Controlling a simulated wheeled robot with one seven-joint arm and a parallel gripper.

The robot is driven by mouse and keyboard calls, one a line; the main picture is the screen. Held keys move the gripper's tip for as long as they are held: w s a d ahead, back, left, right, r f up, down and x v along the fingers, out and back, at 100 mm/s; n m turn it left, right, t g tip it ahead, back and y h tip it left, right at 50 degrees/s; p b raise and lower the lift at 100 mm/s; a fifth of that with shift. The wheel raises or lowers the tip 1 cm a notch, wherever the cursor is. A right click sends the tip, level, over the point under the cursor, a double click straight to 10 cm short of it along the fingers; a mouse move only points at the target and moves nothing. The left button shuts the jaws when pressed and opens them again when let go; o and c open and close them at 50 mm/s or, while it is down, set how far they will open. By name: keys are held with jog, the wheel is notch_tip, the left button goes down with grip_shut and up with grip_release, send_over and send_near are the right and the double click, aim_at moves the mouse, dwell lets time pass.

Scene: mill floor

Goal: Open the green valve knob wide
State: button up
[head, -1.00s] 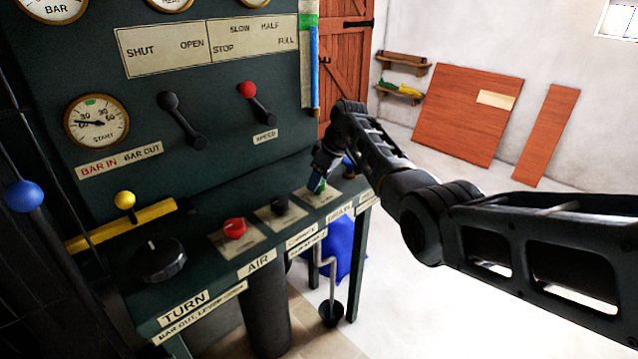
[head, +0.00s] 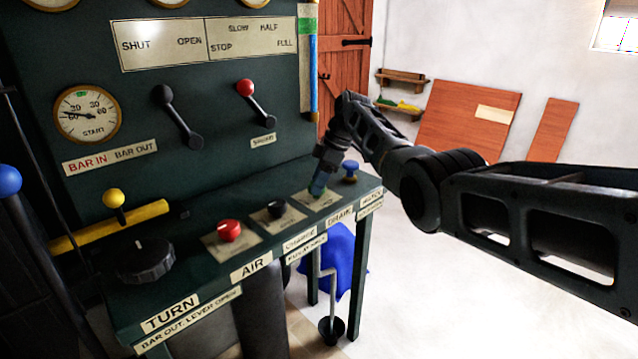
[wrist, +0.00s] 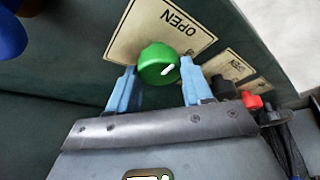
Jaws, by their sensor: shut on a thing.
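The green valve knob (wrist: 158,66) stands on a cream plate (wrist: 125,36) marked OPEN in the wrist view. It is round, with a white pointer line on its top. My gripper (wrist: 156,85) has its two blue fingers on either side of the knob and is shut on it. In the head view my gripper (head: 317,187) reaches down to the bench from above, and the knob is mostly hidden behind it. The plate under the knob (head: 327,198) shows beside the fingers.
A black knob (head: 276,209) and a red knob (head: 229,230) stand in a row to the left. A blue knob (head: 350,171) stands close on the right. Levers (head: 180,120) rise from the panel behind. A crank (head: 328,290) hangs below the bench front.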

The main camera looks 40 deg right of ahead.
jog(key=o, duration=1)
jog(key=shift+o, duration=0.2)
jog(key=v, duration=0.7)
jog(key=shift+d+r, duration=0.2)
jog(key=shift+r, duration=0.15)
jog(key=shift+s, duration=0.2)
